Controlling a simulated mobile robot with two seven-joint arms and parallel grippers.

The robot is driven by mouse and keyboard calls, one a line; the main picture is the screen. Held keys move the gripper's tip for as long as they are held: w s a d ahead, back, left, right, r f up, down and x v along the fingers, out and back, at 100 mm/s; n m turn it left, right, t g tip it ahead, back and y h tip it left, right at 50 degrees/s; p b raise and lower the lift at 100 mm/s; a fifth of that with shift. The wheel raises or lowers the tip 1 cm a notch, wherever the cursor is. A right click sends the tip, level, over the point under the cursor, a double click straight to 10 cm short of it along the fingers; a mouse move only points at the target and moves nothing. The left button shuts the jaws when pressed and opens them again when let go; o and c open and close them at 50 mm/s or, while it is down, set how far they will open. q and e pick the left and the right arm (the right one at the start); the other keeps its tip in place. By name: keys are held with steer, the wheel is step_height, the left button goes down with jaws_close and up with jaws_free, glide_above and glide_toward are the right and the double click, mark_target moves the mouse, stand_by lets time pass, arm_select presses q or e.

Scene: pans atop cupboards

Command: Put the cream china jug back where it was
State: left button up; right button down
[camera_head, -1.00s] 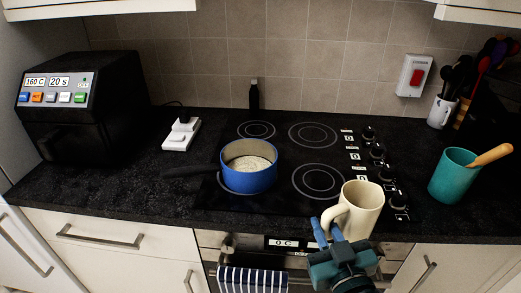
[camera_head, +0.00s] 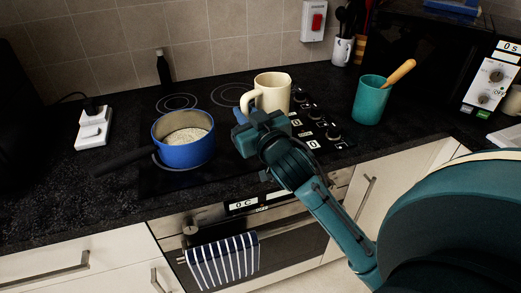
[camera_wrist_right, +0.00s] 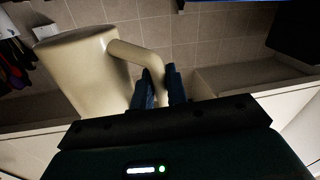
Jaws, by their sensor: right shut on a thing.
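The cream china jug (camera_head: 273,92) is upright over the right part of the hob in the head view. I cannot tell whether its base touches the hob. My right gripper (camera_head: 243,117) is shut on the jug's handle, on the jug's left side. In the right wrist view the jug (camera_wrist_right: 82,70) fills the left side, and the blue fingertips (camera_wrist_right: 160,88) close around its handle. My left gripper is not in view.
A blue saucepan (camera_head: 187,152) with pale contents stands on the hob (camera_head: 155,180), left of the jug. A teal cup (camera_head: 369,100) with a wooden-handled utensil stands to the right. A black bottle (camera_head: 163,68) stands at the back. A striped towel (camera_head: 222,262) hangs from the oven handle.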

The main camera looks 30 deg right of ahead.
steer(key=shift+w+d+r, duration=0.25)
steer(key=shift+w+r, duration=0.15)
steer(key=shift+w, duration=0.1)
step_height(320, 180, down, 6)
steer(key=shift+d+b, duration=0.1)
steer(key=shift+b, duration=0.45)
steer(key=shift+f+b, duration=0.3)
steer(key=shift+f, duration=1.55)
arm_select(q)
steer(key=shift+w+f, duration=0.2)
arm_select(e)
steer(key=shift+f, duration=0.15)
steer(key=c, duration=1.4)
jaws_free()
